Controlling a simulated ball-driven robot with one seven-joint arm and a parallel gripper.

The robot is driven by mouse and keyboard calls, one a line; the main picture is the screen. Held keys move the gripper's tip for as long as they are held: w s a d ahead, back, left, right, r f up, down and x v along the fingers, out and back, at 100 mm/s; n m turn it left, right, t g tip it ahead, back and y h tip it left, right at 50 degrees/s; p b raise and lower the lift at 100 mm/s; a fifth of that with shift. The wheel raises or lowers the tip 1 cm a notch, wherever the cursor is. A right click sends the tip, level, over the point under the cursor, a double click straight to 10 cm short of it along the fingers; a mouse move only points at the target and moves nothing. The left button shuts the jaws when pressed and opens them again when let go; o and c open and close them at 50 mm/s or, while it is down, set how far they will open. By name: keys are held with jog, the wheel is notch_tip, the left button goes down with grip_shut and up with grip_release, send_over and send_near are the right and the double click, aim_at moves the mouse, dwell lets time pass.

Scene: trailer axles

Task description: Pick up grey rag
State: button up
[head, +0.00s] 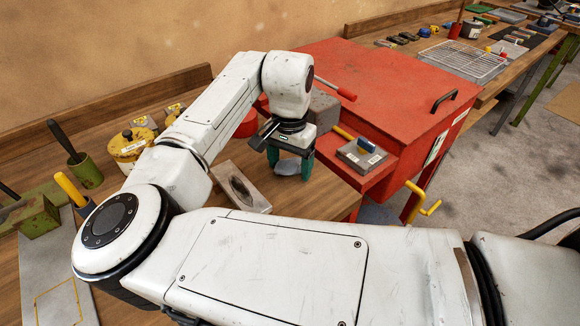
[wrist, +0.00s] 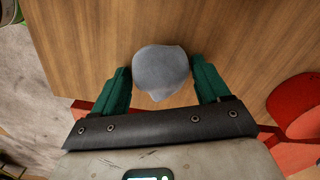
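The grey rag (wrist: 160,72) lies on the wooden bench top as a small rounded bundle. In the wrist view it sits between the two green fingers of my gripper (wrist: 161,88), with a gap on both sides. My gripper is open and points down over it. In the head view my gripper (head: 291,165) is at the bench's right part, beside the red cabinet, and the rag (head: 288,167) shows partly between the fingers. The far side of the rag is hidden there.
A red cabinet (head: 390,90) with a red-handled lever stands right of my gripper. A grey box with a blue-handled tool (head: 362,155) lies on its ledge. A metal plate (head: 240,187) lies left of my gripper. Yellow tins (head: 128,147) and a green cup (head: 86,172) stand farther left.

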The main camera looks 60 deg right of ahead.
aim_at(291, 163)
jog(key=c, duration=0.7)
jog(key=shift+c, duration=0.2)
jog(key=shift+r, duration=0.45)
notch_tip(291, 163, up, 3)
jog(key=shift+s+f, duration=0.1)
jog(key=shift+s, duration=0.05)
jog(key=s+r, duration=0.4)
jog(key=s, duration=0.2)
jog(key=s+a+r+p, duration=0.1)
jog(key=s+r, duration=0.4)
jog(key=s, duration=0.2)
jog(key=shift+s+a+r, duration=0.15)
jog(key=shift+s+a, duration=0.15)
